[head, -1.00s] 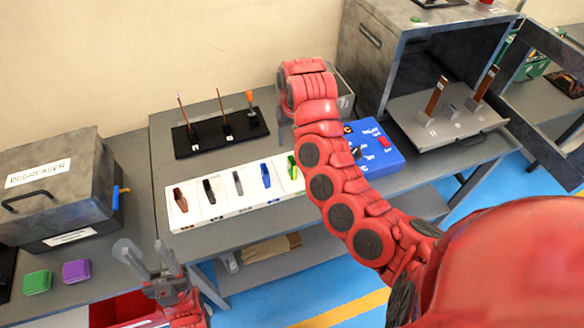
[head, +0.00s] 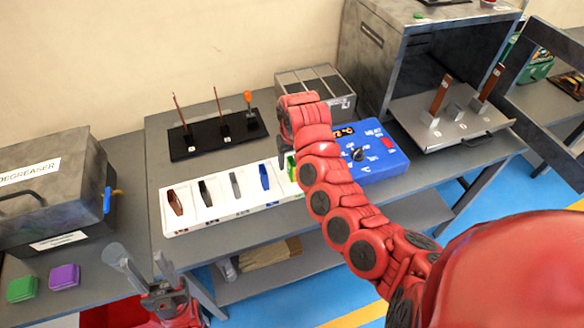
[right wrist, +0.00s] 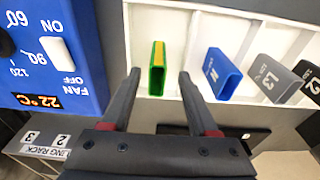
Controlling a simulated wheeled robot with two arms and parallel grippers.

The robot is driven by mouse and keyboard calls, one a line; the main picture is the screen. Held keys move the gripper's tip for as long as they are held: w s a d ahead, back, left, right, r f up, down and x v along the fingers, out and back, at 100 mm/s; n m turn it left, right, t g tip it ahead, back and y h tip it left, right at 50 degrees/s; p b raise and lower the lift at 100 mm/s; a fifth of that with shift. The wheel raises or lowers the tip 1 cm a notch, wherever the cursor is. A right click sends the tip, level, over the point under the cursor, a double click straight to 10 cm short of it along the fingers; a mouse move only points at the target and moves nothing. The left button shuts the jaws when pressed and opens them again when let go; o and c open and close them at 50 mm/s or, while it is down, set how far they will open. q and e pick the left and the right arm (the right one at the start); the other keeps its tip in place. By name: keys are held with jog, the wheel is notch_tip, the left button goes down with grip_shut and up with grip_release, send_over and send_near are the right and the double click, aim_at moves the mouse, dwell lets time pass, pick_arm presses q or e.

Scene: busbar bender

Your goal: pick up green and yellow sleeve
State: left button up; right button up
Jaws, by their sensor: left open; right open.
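The green and yellow sleeve (right wrist: 157,68) stands in the end compartment of the white sleeve tray (head: 220,226). In the right wrist view it shows between and just beyond the fingertips of my right gripper (right wrist: 160,78), which is open and empty. In the head view only a green sliver of the sleeve (head: 291,166) shows beside my right gripper (head: 288,158), which hides most of it. My left gripper (head: 142,262) is open and empty at the lower left, near the bench's front edge, far from the sleeve.
Blue (right wrist: 222,74), grey (right wrist: 270,78), black and brown sleeves fill the tray's other compartments. A blue heater box (head: 375,160) stands close to the right of my right gripper. A black rack (head: 215,140) with upright rods stands behind the tray. A degreaser box (head: 50,190) is at left.

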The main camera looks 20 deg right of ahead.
jog(key=shift+d+f+p, duration=0.1)
jog(key=shift+f+p, duration=0.1)
jog(key=shift+p, duration=0.15)
jog(key=f, duration=0.1)
jog(key=f+p, duration=0.1)
jog(key=f, duration=0.1)
jog(key=shift+w+d+p, duration=0.1)
jog(key=shift+w+p, duration=0.2)
jog(key=shift+f, duration=0.8)
jog(key=shift+c, duration=0.2)
jog(key=shift+w, duration=0.1)
grip_shut()
